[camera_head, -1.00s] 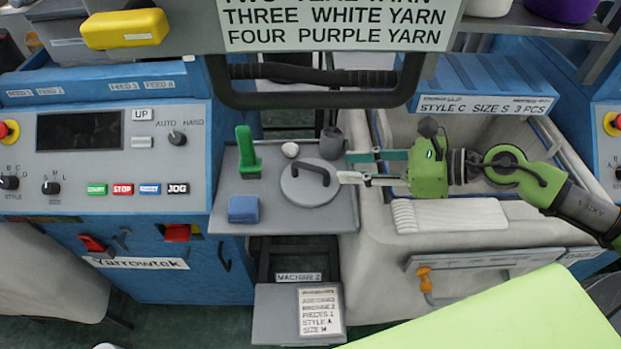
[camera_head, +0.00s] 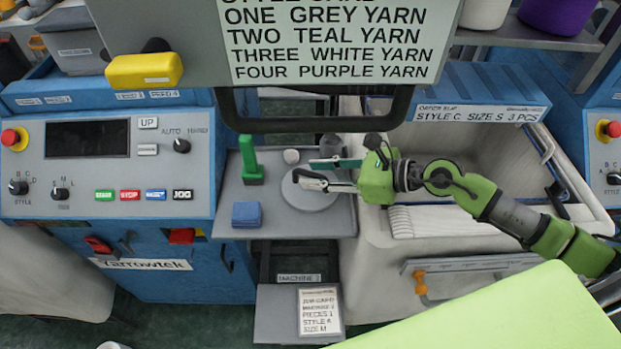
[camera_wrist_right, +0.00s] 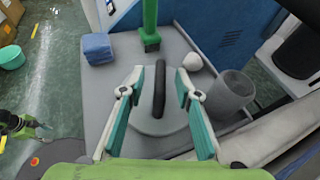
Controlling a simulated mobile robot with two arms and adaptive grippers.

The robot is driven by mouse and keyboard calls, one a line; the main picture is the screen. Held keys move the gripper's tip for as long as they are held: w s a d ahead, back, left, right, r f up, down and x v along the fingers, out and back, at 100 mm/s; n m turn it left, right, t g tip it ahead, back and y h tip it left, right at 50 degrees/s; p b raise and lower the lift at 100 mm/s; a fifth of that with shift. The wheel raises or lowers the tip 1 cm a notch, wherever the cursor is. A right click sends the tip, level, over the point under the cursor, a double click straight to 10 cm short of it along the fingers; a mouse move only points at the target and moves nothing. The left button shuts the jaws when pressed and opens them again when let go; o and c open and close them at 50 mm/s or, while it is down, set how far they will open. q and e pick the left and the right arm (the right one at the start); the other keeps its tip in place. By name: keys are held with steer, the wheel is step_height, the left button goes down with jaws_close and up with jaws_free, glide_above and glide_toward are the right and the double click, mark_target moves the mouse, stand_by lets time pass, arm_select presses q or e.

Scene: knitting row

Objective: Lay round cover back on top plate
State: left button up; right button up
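The round grey cover (camera_head: 311,194) lies on the grey top plate (camera_head: 285,226); I cannot tell whether it is seated. In the right wrist view the cover (camera_wrist_right: 152,129) has a dark upright bar handle (camera_wrist_right: 159,88). My right gripper (camera_head: 312,172) is over the cover, coming from the right. In the right wrist view my right gripper (camera_wrist_right: 160,84) has its teal-padded fingers apart, one on each side of the handle, with a gap on both sides.
On the plate (camera_wrist_right: 120,62) stand a green tool (camera_head: 249,163), a blue block (camera_head: 246,214), a white ball (camera_head: 291,156) and a grey cup (camera_wrist_right: 230,92). A dark bar handle (camera_head: 310,127) crosses above the plate's back. A bin (camera_head: 470,150) is right.

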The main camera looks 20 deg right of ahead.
steer(key=shift+x, duration=1)
steer(key=shift+r, duration=0.1)
jaws_close()
